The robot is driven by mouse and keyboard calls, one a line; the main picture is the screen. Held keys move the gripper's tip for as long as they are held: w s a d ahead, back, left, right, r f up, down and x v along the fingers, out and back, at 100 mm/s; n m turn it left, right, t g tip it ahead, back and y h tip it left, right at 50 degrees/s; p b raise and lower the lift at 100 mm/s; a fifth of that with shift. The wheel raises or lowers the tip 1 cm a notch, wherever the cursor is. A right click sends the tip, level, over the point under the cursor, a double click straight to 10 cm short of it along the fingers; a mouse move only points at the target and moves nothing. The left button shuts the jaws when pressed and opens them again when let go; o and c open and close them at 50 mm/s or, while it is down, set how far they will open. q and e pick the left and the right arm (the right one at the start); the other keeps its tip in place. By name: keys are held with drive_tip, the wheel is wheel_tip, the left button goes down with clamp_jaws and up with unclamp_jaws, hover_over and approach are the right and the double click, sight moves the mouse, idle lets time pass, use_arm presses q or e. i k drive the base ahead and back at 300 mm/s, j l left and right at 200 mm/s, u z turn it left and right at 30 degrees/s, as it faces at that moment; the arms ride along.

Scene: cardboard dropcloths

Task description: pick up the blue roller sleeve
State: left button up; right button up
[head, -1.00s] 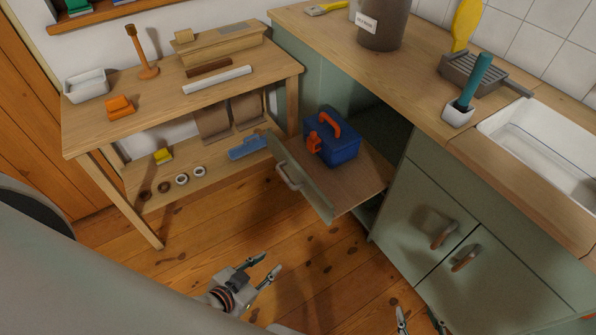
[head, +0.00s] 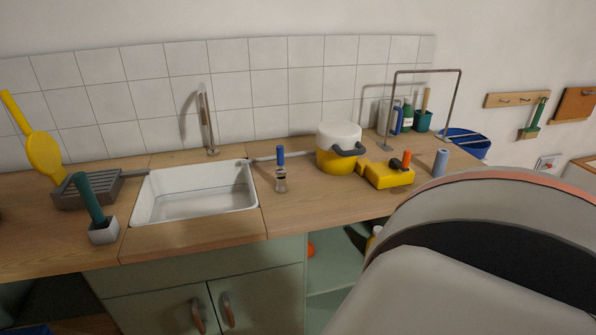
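A pale blue upright cylinder (head: 440,163), which looks like the blue roller sleeve, stands on the wooden counter (head: 330,207) near its right end. It is just right of a yellow block-like item (head: 389,175) with an orange part on top. Neither of my grippers is in view.
A yellow pot with a white top (head: 338,148) stands left of the yellow item. A metal frame (head: 425,72) rises behind, near a blue basin (head: 465,142). A white sink (head: 195,192) is at left.

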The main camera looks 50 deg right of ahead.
sight(442, 155)
drive_tip(key=k+l+z, duration=0.1)
drive_tip(key=z, duration=1)
drive_tip(key=l+z, duration=0.9)
drive_tip(key=i+l+z, duration=0.1)
drive_tip(key=l, duration=0.35)
drive_tip(key=i+l, duration=0.1)
drive_tip(key=l, duration=0.35)
drive_tip(key=i+l+z, duration=0.15)
drive_tip(key=l, duration=0.35)
drive_tip(key=k, duration=0.1)
